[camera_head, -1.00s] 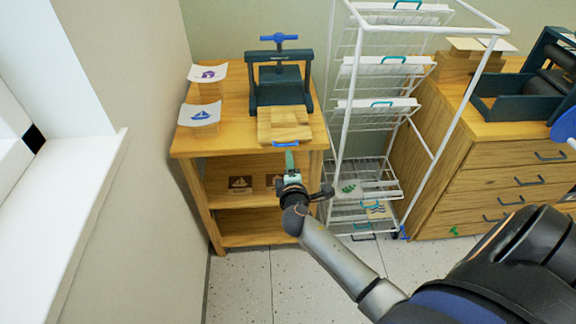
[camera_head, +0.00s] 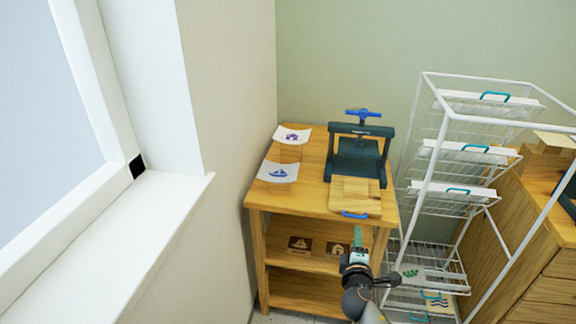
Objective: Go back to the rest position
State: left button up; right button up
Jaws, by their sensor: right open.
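My right gripper (camera_head: 357,240) is open, in the lower middle of the head view, with its arm coming up from the bottom edge. Its greenish tips point toward the wooden press table (camera_head: 268,197). They show just below the blue handle (camera_head: 354,215) of the press's wooden board (camera_head: 355,196); I cannot tell the gap in depth. Nothing shows held in it. My left gripper is out of view.
A dark press (camera_head: 357,160) stands on the table beside prints with a house (camera_head: 292,135) and a boat (camera_head: 278,172). A white wire drying rack (camera_head: 427,190) stands close on the right, with drawers beyond. A wall and white ledge (camera_head: 120,235) are on the left.

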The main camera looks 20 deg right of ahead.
jog(key=s+a+f+m+g+y, duration=0.2)
jog(key=s+a+f+m+y, duration=0.25)
jog(key=s+a+f, duration=0.5)
jog(key=s+a+f+m+g+y, duration=0.1)
jog(key=s+a+f+m+y, duration=0.1)
jog(key=s+a, duration=0.2)
jog(key=s+a+f+m+g+y, duration=0.1)
jog(key=s+a, duration=0.4)
jog(key=s, duration=0.6)
jog(key=f+m+y, duration=0.1)
jog(key=m+y, duration=0.1)
jog(key=shift+s+a+y, duration=0.2)
jog(key=shift+s+y, duration=0.1)
jog(key=shift+y, duration=0.05)
